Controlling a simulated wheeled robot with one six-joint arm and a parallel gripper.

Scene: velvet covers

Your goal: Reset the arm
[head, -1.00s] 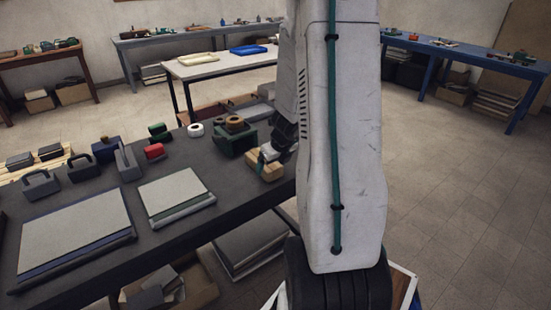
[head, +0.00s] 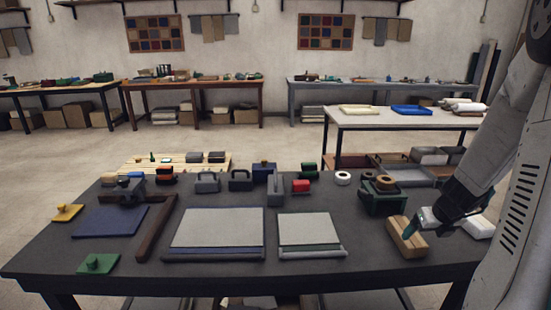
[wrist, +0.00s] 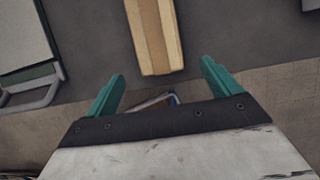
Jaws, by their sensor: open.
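My gripper (wrist: 160,88) is open, its two teal fingers apart with nothing between them in the wrist view. In the head view my gripper (head: 418,223) is at the right end of the dark table (head: 150,255), by a tan wooden block (head: 406,240). In the wrist view the block (wrist: 155,35) lies beyond the fingertips, apart from them. My arm comes down from the upper right of the head view.
Two board-and-cover stacks (head: 217,228) (head: 310,230) lie left of the block. A green tape holder (head: 384,198) stands behind it. Grey weights, a blue sheet (head: 110,221) and a brown bar (head: 157,228) lie further left. A white table (head: 385,120) stands behind.

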